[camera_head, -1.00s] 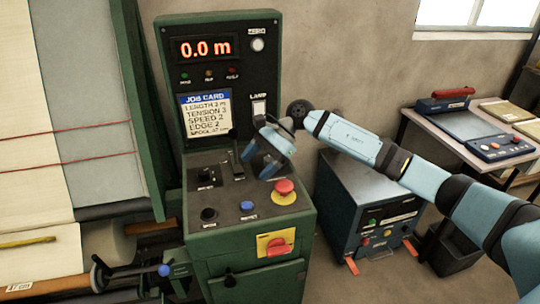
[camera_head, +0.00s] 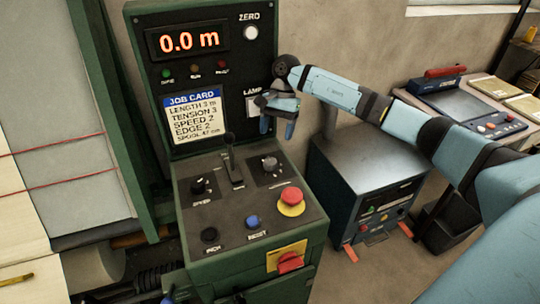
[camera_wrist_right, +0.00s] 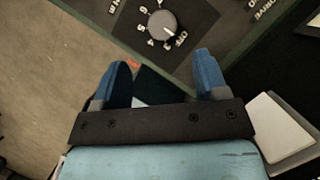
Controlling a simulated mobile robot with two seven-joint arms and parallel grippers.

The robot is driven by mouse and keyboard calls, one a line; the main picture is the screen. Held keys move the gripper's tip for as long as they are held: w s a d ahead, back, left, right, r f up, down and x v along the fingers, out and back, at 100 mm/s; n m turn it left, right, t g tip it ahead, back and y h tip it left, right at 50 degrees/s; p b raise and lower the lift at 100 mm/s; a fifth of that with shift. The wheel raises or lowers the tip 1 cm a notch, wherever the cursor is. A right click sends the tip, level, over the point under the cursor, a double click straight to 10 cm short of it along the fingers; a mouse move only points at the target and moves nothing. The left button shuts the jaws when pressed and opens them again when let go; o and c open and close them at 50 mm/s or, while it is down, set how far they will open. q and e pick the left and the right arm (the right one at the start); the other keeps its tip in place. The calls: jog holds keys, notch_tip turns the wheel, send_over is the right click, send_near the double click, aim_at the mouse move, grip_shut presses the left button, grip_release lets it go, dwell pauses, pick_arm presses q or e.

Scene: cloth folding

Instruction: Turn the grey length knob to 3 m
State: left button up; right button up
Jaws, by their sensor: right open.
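The grey knob (camera_head: 269,163) stands on the sloped top of the green control console, at the back right of its panel. In the right wrist view the grey knob (camera_wrist_right: 162,25) sits in a ring of numbers with an OFF mark; its pale pointer mark faces towards the OFF side. My right gripper (camera_head: 277,127) is open and empty, with its fingers pointing down above the knob, apart from it. In the wrist view the two blue fingers (camera_wrist_right: 163,70) are spread, with the knob beyond their tips. My left gripper is not in view.
A red display (camera_head: 188,40) reads 0.0 m above a job card (camera_head: 193,117) listing length 3 m. A black lever (camera_head: 233,160), speed knob (camera_head: 198,186), blue button (camera_head: 253,222) and red mushroom button (camera_head: 291,197) share the panel. A dark cabinet (camera_head: 370,165) stands right.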

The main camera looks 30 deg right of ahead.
aim_at(271, 161)
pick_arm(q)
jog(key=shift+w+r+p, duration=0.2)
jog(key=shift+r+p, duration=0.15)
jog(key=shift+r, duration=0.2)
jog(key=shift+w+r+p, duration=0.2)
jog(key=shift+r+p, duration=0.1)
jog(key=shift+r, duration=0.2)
pick_arm(e)
jog(key=x, duration=0.9)
jog(key=shift+w, duration=0.15)
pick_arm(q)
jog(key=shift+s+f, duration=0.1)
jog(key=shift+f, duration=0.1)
pick_arm(e)
jog(key=c, duration=0.9)
